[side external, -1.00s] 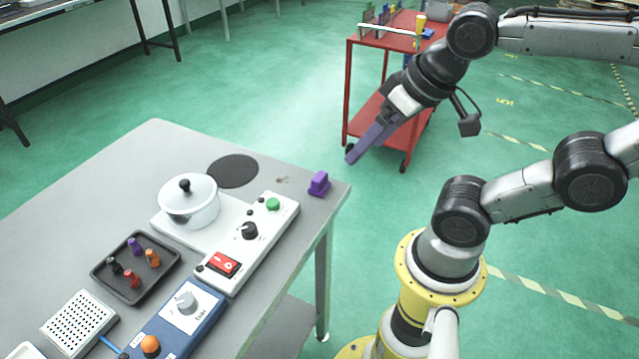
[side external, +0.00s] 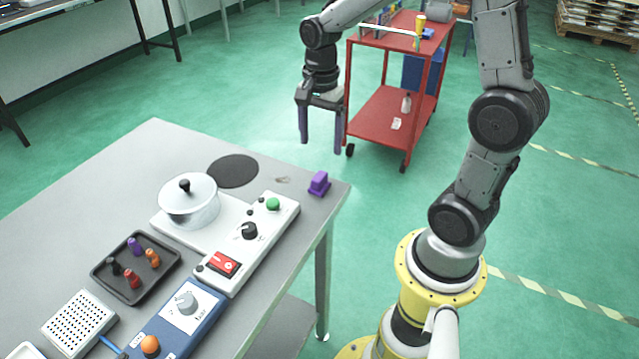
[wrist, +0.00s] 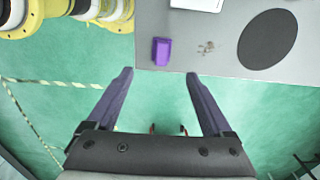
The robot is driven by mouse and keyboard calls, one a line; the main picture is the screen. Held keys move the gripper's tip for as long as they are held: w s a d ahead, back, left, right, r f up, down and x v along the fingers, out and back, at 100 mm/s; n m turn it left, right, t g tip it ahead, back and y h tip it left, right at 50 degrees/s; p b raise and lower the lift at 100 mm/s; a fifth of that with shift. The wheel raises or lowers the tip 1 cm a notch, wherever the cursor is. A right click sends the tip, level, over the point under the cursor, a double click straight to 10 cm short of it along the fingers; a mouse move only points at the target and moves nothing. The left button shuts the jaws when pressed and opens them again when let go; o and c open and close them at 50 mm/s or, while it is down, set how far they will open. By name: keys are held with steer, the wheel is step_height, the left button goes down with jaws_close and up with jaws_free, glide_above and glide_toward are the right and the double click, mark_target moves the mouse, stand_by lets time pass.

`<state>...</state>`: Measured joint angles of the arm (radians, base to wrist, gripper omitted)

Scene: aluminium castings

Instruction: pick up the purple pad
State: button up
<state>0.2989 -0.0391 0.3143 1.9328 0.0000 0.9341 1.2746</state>
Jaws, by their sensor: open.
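The purple pad (side external: 319,184) is a small block with a raised top, lying near the far right corner of the grey table (side external: 262,311). In the wrist view the purple pad (wrist: 161,51) is near the table edge, ahead of the fingertips and between their lines. My gripper (side external: 321,147) is open and empty, with its fingers pointing down. It is above and beyond the table's far edge, apart from the pad. In the wrist view my gripper (wrist: 158,72) shows both fingers spread wide with nothing between them.
A white hotplate unit (side external: 270,222) with a lidded pot (side external: 189,204) stands left of the pad. A dark disc (side external: 232,171) lies behind it. A black tray (side external: 163,273) holds several pegs. A red cart (side external: 383,110) stands behind. The pad has bare tabletop around it.

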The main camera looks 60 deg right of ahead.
mark_target(319, 176)
step_height(319, 176, down, 12)
steer(key=shift+w+r, duration=0.15)
steer(key=shift+r, duration=0.05)
stand_by(0.4)
jaws_close()
stand_by(0.3)
